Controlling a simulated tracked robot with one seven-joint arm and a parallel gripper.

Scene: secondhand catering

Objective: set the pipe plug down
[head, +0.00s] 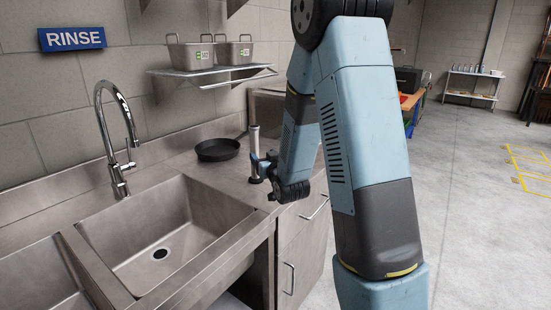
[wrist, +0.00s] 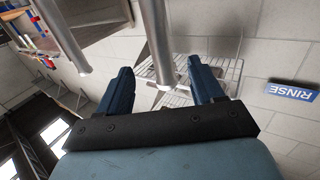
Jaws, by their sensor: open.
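The pipe plug (head: 254,142) is a slim, light metal tube standing upright on the steel counter beside the sink (head: 185,235). My gripper (head: 260,163) is low over the counter at the tube, partly behind my own arm. In the wrist view my gripper (wrist: 160,82) is open, with its two blue fingers apart. One metal tube (wrist: 153,40) shows between the fingers, its free end near them, with a gap visible on each side. A second similar metal tube (wrist: 60,35) shows to the left, outside the fingers. I cannot make out this second tube in the head view.
A black pan (head: 217,150) sits on the counter left of the tube. A curved tap (head: 118,140) stands behind the sink. A wall shelf (head: 213,75) with two metal containers hangs above. The counter's front edge is close to my gripper. Open floor lies right.

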